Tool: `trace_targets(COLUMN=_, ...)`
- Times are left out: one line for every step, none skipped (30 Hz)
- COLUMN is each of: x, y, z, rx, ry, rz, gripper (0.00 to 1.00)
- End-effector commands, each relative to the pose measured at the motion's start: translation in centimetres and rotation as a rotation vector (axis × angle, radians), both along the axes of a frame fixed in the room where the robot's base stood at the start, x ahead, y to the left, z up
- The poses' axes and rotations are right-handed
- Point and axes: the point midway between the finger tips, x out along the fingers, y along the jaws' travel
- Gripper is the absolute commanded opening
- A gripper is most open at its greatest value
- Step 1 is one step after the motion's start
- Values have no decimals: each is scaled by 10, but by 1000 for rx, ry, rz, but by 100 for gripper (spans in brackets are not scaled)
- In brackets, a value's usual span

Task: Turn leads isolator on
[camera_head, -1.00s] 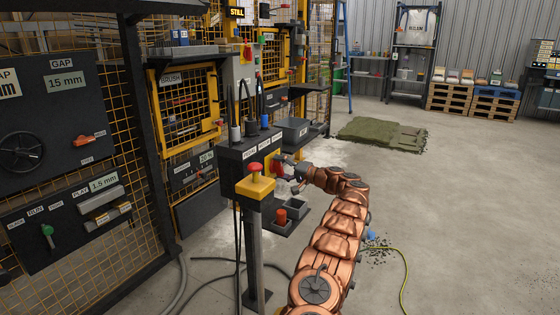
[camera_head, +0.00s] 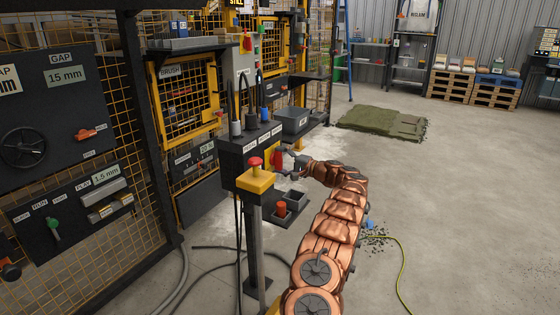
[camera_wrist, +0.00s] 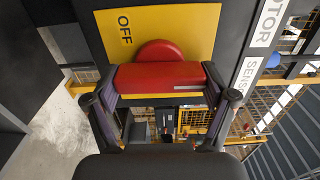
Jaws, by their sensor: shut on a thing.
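The isolator's red handle (camera_wrist: 160,78) sits on a yellow plate (camera_wrist: 195,22) marked OFF, on the side of a dark box (camera_head: 236,153). In the wrist view the handle lies straight across between my fingers, with its round red hub behind it. My gripper (camera_wrist: 160,96) is shut on the handle, one finger at each end. In the head view my gripper (camera_head: 288,160) is at the box's right side, partly covering the red handle (camera_head: 277,158). The labels on the box top are too small to read in the head view; the wrist view shows part of them, ending in "OTOR" and starting "SENS".
A yellow box with a red mushroom button (camera_head: 255,163) stands just in front of the dark box. Cables with plugs (camera_head: 251,120) rise from its top. Floor to the right is mostly clear, with a yellow-green cable (camera_head: 402,270).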

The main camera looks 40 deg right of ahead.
Motion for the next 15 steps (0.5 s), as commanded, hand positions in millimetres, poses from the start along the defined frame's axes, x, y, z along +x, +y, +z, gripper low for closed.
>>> trace_targets(x=0, y=0, z=-1, rx=2, ry=1, rz=0, gripper=48)
trace_targets(x=0, y=0, z=-1, rx=2, ry=1, rz=0, gripper=48)
trace_targets(x=0, y=0, z=-1, rx=2, ry=1, rz=0, gripper=48)
trace_targets(x=0, y=0, z=-1, rx=2, ry=1, rz=0, gripper=48)
trace_targets(x=0, y=0, z=-1, rx=2, ry=1, rz=0, gripper=85)
trace_targets(x=0, y=0, z=0, rx=2, ry=1, rz=0, gripper=89)
trace_targets(x=0, y=0, z=0, rx=2, ry=1, rz=0, gripper=92)
trace_targets(x=0, y=0, z=0, rx=2, ry=1, rz=0, gripper=96)
trace_targets(x=0, y=0, z=0, rx=1, ry=0, rz=0, gripper=100)
trace_targets(x=0, y=0, z=0, rx=1, ry=0, rz=0, gripper=100)
trace_targets(x=0, y=0, z=0, rx=1, ry=0, rz=0, gripper=100)
trace_targets(x=0, y=0, z=0, rx=1, ry=0, rz=0, gripper=100)
trace_targets(x=0, y=0, z=0, rx=1, ry=0, rz=0, gripper=100)
trace_targets(x=0, y=0, z=0, rx=1, ry=0, rz=0, gripper=100)
trace_targets(x=0, y=0, z=0, rx=0, ry=0, rz=0, gripper=100)
